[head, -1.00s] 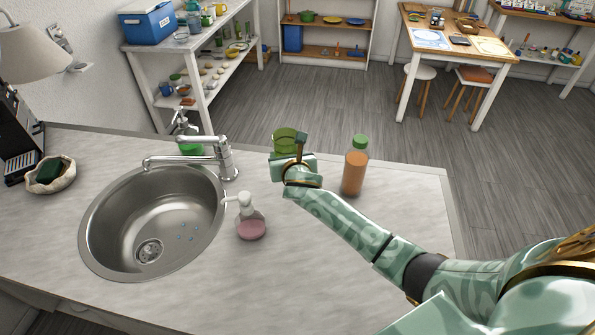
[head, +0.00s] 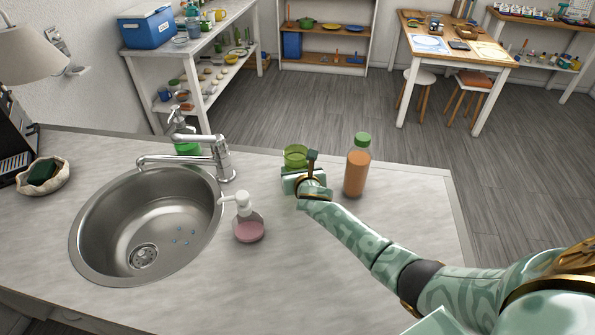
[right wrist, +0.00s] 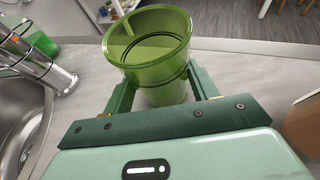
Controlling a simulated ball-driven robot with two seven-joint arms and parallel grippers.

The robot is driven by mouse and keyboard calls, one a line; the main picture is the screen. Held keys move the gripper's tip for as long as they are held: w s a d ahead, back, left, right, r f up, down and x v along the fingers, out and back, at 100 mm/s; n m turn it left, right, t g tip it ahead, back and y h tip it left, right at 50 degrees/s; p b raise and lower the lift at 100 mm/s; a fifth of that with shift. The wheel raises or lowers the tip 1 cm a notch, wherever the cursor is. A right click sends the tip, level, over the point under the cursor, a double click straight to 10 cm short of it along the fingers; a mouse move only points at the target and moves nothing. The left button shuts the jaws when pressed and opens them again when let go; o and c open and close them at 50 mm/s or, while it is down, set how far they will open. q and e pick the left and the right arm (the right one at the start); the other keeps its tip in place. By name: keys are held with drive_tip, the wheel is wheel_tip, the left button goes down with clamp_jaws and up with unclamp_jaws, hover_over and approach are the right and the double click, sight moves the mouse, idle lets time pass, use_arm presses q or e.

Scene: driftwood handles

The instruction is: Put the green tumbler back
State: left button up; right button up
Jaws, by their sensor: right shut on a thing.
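The green tumbler (head: 295,154) is see-through and upright, over the back of the counter, left of the orange bottle. My right gripper (head: 301,171) is shut on it and hides its lower part in the head view. In the right wrist view the tumbler (right wrist: 147,48) stands between the two fingers of the right gripper (right wrist: 160,84), its open rim facing up, and it looks empty. I cannot tell whether its base touches the counter. My left gripper is not in view.
An orange bottle with a green cap (head: 357,166) stands close right of the tumbler. A soap dispenser (head: 248,220) stands nearer, beside the sink (head: 104,262). The tap (head: 222,160) and a green thing (head: 188,149) are to the left. The front right counter (head: 310,270) is clear.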

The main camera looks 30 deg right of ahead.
drive_tip(key=shift+f, duration=0.2)
drive_tip(key=o, duration=1.2)
drive_tip(key=shift+r, duration=0.3)
drive_tip(key=p+v, duration=0.4)
drive_tip(key=v, duration=0.7)
drive_tip(key=shift+s+a+r, duration=0.15)
drive_tip(key=shift+s, duration=0.3)
